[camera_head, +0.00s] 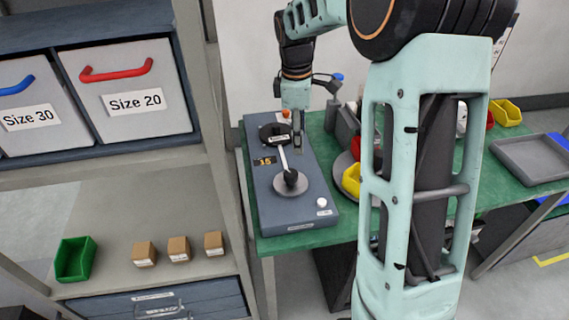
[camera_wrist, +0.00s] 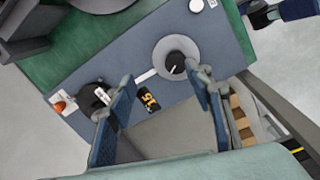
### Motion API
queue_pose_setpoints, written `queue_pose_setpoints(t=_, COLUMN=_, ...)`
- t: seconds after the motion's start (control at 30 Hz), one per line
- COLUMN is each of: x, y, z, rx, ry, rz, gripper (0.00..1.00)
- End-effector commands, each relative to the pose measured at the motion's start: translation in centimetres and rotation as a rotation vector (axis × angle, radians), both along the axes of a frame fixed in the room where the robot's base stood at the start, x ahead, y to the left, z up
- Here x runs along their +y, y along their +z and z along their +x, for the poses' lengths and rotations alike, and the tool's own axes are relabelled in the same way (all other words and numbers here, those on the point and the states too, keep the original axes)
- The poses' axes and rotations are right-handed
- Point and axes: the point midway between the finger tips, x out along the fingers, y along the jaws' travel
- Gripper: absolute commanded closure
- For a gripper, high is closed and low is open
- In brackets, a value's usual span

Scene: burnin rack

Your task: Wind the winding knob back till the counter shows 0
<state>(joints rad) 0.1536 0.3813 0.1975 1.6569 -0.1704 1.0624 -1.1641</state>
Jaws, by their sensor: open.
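The blue-grey winding device (camera_head: 305,195) lies on a green table. A black knob (camera_head: 291,180) stands on its round grey disc at the near end; it shows in the wrist view (camera_wrist: 174,66) with a light mark on top. A white strip runs from there to a labelled black round part (camera_head: 272,133) at the far end. The counter (camera_head: 265,161) beside the strip reads 15; it appears turned in the wrist view (camera_wrist: 149,102). My gripper (camera_head: 298,146) is over the device's far half, open and empty. Its two fingers (camera_wrist: 166,82) are spread above the device, apart from the knob.
An orange button (camera_head: 286,113) is at the device's far end and a white button (camera_head: 321,202) at its near right corner. A yellow bin (camera_head: 351,181) stands to the right. A shelf post (camera_head: 208,120) rises left of the table. A grey tray (camera_head: 535,160) lies far right.

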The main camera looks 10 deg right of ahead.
Motion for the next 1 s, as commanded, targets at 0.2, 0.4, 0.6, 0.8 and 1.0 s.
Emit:
queue_pose_setpoints(t=0.2, x=1.8, y=-1.1, z=-0.8, rx=0.062, ry=0.039, rz=0.078, gripper=0.53)
queue_pose_setpoints(t=0.4, x=1.8, y=-4.1, z=-0.9, rx=0.064, ry=0.039, rz=0.075, gripper=0.53)
queue_pose_setpoints(t=0.6, x=1.8, y=-8.0, z=-0.9, rx=0.063, ry=0.039, rz=0.075, gripper=0.53)
queue_pose_setpoints(t=0.8, x=1.8, y=-10.6, z=-0.9, rx=0.060, ry=0.039, rz=0.073, gripper=0.53)
queue_pose_setpoints(t=1.0, x=1.8, y=-11.4, z=-0.8, rx=0.057, ry=0.038, rz=0.073, gripper=0.53)
